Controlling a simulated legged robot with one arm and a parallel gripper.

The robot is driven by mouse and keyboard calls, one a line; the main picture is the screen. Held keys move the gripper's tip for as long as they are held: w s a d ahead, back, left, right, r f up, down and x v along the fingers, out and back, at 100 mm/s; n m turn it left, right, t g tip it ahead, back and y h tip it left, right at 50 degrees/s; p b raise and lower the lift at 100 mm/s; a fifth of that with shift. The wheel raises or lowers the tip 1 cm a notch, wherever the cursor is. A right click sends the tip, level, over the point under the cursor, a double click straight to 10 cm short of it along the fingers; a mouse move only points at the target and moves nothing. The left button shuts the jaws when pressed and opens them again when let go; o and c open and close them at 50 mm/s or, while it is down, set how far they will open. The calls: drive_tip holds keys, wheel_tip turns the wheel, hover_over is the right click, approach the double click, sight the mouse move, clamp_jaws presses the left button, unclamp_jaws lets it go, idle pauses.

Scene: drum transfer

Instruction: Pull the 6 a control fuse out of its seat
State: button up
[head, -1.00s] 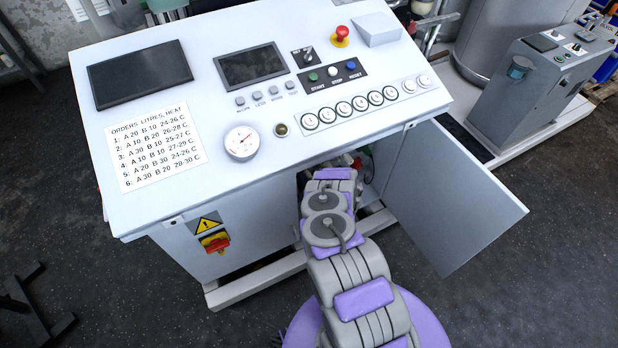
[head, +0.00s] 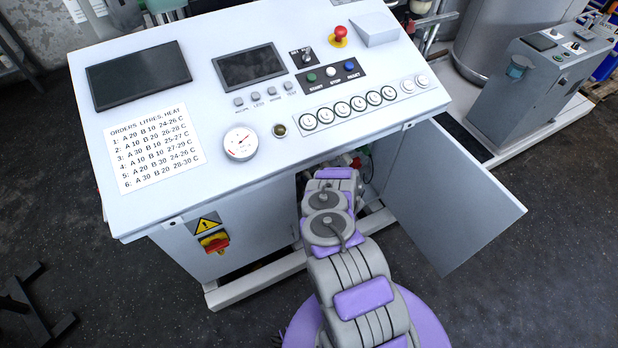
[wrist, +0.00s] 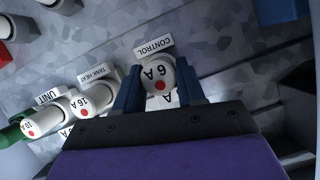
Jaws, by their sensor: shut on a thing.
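The 6 A control fuse (wrist: 158,74) is a white round cap with a red dot, under the CONTROL label (wrist: 154,47) in the wrist view. My gripper (wrist: 160,92) has its two blue fingers on either side of the cap and is shut on it. The wrist view does not show clearly whether the fuse is still in its seat. In the head view my arm reaches into the open cabinet below the console, and the gripper and fuse are hidden there.
In the wrist view, the 16 A tank heat fuse (wrist: 91,99) and the 10 A unit fuse (wrist: 38,126) are to the left. The open cabinet door (head: 455,200) stands to the right of my arm. The console (head: 190,60) overhangs the opening.

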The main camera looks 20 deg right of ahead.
drive_tip(key=shift+s+d+p, duration=0.1)
drive_tip(key=shift+s+p, duration=0.35)
drive_tip(key=shift+s, duration=1.45)
drive_tip(key=shift+s+p, duration=0.3)
drive_tip(key=shift+s, duration=2.2)
drive_tip(key=shift+d, duration=0.1)
